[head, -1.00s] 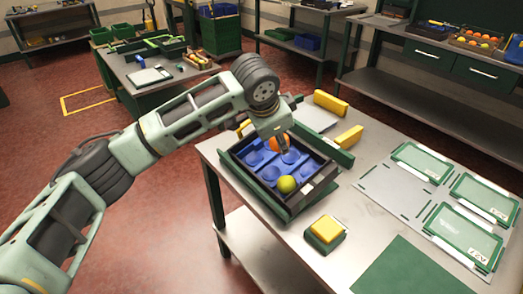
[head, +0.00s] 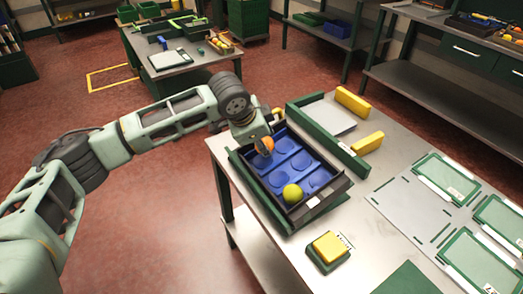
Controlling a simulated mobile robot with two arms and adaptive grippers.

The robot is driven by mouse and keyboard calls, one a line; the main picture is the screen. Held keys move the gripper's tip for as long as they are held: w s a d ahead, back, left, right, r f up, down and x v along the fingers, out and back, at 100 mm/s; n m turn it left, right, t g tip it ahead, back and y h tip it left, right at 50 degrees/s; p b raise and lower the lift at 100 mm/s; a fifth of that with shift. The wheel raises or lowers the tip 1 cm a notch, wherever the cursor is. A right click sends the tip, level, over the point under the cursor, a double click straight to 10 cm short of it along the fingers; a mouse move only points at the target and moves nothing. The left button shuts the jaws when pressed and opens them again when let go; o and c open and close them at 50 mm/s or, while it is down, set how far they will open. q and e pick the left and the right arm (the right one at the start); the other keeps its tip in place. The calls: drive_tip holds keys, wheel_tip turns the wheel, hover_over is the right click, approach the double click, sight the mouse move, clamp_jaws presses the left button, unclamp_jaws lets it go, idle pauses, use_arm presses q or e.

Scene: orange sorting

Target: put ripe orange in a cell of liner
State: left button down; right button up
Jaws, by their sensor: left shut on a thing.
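A ripe orange (head: 265,146) is held by my left gripper (head: 263,143), which is shut on it. The gripper and orange are over the far left corner of the blue liner (head: 283,147). The liner has several round cells and lies in a dark crate (head: 331,196) on the steel table. The gripper partly hides the orange and that corner cell; I cannot tell whether the orange touches the cell. The other visible cells are empty. My right gripper is not in view.
A green rail (head: 327,138) stands close behind the crate, with yellow blocks (head: 352,102) beyond it. A yellow-topped green box (head: 328,249) stands in front. Green-framed panels (head: 446,178) lie to the right. The steel between is bare.

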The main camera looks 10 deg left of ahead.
use_arm(q)
drive_tip(key=shift+s+a+f, duration=0.1)
drive_tip(key=shift+a+f, duration=0.05)
drive_tip(key=shift+f, duration=0.55)
wheel_tip(320, 180, down, 2)
drive_tip(key=shift+f+p, duration=0.2)
drive_tip(key=shift+p, duration=0.15)
drive_tip(key=shift+f, duration=0.15)
drive_tip(key=c, duration=1.4)
unclamp_jaws()
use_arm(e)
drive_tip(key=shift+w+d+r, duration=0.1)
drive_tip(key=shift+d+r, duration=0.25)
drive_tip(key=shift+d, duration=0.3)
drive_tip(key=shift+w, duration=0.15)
